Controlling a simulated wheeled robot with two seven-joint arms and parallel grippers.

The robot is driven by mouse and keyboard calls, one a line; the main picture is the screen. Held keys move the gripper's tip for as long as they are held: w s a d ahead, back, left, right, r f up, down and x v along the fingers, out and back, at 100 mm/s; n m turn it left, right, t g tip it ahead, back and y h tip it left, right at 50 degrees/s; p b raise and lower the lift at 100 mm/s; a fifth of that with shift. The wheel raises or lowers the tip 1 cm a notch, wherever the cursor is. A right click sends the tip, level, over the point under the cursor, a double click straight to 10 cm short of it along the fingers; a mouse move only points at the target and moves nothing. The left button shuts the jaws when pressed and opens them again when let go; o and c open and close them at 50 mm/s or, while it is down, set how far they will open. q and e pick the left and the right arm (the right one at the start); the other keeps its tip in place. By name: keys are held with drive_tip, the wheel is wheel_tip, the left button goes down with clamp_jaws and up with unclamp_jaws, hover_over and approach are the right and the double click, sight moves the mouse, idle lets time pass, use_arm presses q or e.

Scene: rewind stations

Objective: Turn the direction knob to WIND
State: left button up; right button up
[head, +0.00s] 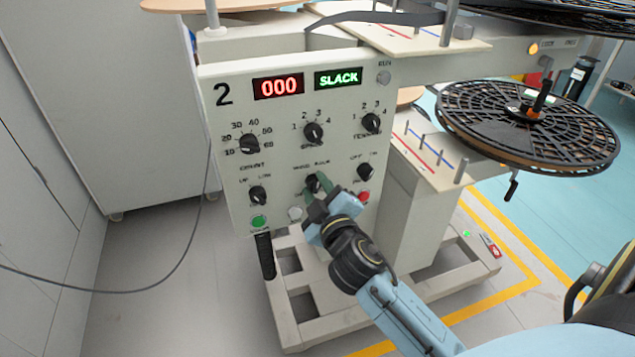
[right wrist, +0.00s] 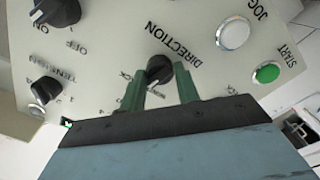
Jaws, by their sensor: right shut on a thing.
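The direction knob (head: 313,182) is a small black knob in the lower middle of the cream control panel (head: 237,133) of station 2. In the right wrist view the knob (right wrist: 160,70) sits beside the upside-down word DIRECTION. My right gripper (head: 320,196) reaches it from below, with its green fingers (right wrist: 161,86) on either side of the knob, shut on it. The fingers hide part of the knob and its marks, and I cannot read its setting. My left gripper is not in view.
The panel shows red 000 (head: 279,86) and green SLACK (head: 338,78). A green start button (head: 259,222), a white jog button (head: 295,213) and a red button (head: 363,196) are close by. Other black knobs surround it. A black reel (head: 528,122) stands at right.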

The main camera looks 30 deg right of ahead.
drive_tip(key=n+p, duration=0.1)
drive_tip(key=n, duration=0.2)
drive_tip(key=shift+r+p, duration=0.1)
drive_tip(key=shift+p, duration=0.2)
drive_tip(key=n+p, duration=0.1)
drive_tip(key=n, duration=0.2)
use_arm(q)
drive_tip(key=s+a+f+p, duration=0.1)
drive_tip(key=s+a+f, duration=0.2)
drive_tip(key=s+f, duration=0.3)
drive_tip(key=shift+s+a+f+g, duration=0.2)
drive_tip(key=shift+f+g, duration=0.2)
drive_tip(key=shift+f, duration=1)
use_arm(e)
drive_tip(key=shift+n, duration=1.2)
drive_tip(key=o, duration=0.9)
drive_tip(key=shift+o, duration=0.2)
